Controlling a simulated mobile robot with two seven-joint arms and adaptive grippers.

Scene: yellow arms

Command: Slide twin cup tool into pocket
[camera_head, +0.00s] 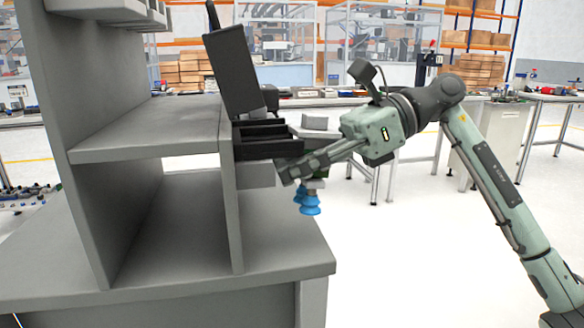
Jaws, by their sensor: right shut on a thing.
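The twin cup tool (310,204) has two blue suction cups that hang down, with a small grey and dark mount above them. My right gripper (292,174) comes in from the right and is shut on this tool, holding it in the air just right of the grey shelf unit. The gripper's fingers hide most of the tool's upper part. A black holder with open pockets (262,151) sits at the shelf's right side, just above and left of the fingertips. The insides of its pockets are mostly hidden. My left gripper is out of view.
The grey shelf unit (150,135) fills the left, with a lower worktop (180,285) reaching under the tool. A dark tilted panel (232,70) stands above the holder. Open floor (400,270) lies to the right. Workbenches and racks stand behind.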

